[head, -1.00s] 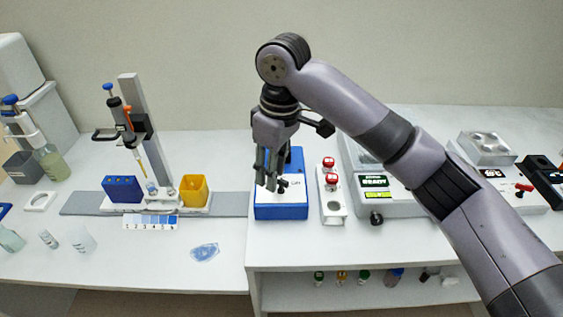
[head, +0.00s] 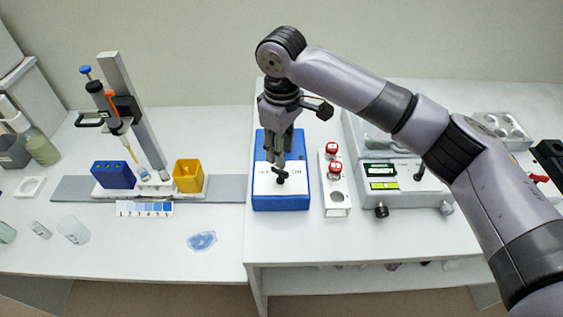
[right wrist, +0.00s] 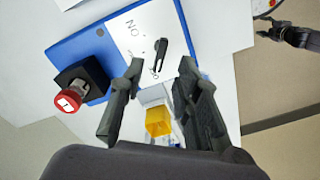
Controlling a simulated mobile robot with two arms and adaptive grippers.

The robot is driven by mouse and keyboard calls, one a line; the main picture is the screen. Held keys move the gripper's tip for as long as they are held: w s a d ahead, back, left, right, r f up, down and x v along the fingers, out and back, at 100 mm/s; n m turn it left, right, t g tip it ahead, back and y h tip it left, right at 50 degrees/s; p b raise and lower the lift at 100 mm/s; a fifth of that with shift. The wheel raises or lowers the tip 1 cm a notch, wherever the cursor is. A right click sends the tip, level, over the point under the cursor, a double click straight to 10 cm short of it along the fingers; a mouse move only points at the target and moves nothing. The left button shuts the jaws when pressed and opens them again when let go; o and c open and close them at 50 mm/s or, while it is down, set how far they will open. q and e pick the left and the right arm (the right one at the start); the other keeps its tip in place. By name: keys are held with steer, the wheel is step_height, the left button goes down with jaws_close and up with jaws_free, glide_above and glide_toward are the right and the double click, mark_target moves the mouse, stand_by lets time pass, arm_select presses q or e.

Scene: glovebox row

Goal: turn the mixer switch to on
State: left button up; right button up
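The mixer is a blue box (head: 262,205) with a white top and a black switch lever (head: 281,176). I cannot tell which label the lever points at. My right gripper (head: 279,158) hangs fingers down over the mixer's top, close behind the lever. In the right wrist view its two fingers (right wrist: 160,72) are apart with nothing between them. The lever lies just beyond the tips. A dark gripper at the upper right, apparently my left (right wrist: 270,30), is partly seen.
Right of the mixer stands a white rack (head: 337,205) with red-capped items, then a grey instrument (head: 410,197) with green displays. To the left are a yellow box (head: 189,177), a dark blue box (head: 113,175) and a pipette stand (head: 135,95). The front bench surface is mostly clear.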

mark_target(281, 170)
step_height(281, 170, down, 3)
steer(key=shift+s+f, duration=0.1)
steer(key=shift+s, duration=0.05)
step_height(281, 170, down, 2)
steer(key=shift+p, duration=0.35)
steer(key=shift+f, duration=0.35)
arm_select(q)
steer(key=shift+w+r, duration=0.4)
steer(key=shift+r, duration=0.15)
arm_select(e)
jaws_close()
